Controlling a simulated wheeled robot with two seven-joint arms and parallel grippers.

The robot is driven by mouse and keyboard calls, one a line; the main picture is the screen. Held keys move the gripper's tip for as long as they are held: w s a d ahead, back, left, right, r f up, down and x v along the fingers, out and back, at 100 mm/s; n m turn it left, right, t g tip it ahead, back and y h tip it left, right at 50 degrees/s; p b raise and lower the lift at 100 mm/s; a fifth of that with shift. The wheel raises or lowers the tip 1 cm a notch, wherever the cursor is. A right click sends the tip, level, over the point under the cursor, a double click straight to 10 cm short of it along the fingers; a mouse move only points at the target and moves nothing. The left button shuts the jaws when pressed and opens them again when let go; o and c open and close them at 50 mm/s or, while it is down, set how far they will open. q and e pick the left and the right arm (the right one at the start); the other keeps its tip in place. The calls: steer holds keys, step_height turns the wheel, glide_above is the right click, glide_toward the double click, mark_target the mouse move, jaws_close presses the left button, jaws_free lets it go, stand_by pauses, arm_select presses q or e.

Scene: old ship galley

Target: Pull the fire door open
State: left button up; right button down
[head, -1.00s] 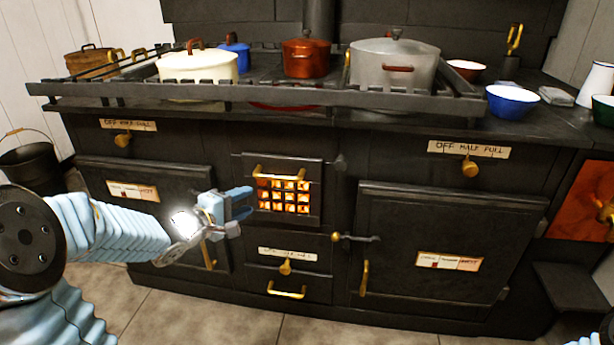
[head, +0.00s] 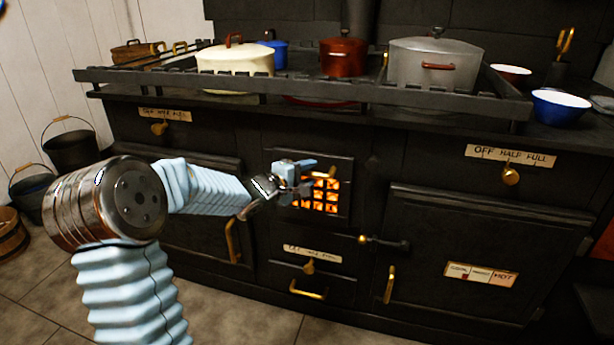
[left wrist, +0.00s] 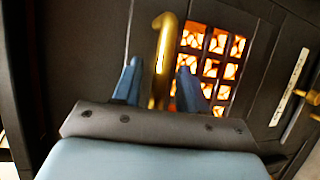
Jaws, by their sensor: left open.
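The fire door (head: 345,176) is a small dark iron door in the middle of the stove, with an orange-glowing grate (head: 326,200). It looks closed. My left gripper (head: 305,177) is in front of its upper part and hides its handle in the head view. In the left wrist view, the brass handle (left wrist: 161,62) stands between the two blue fingers of my left gripper (left wrist: 158,72). The fingers are open, one on each side of it. Whether either finger touches the handle I cannot tell. My right gripper is not in view.
A brass latch knob (head: 363,239) is right of the fire door. A drawer with a brass handle (head: 307,290) is below, and a large oven door (head: 470,230) is to the right. Pots stand behind the stove's top rail (head: 300,92). Floor (head: 240,315) is clear in front.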

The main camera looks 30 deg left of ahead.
arm_select(q)
jaws_close()
stand_by(0.4)
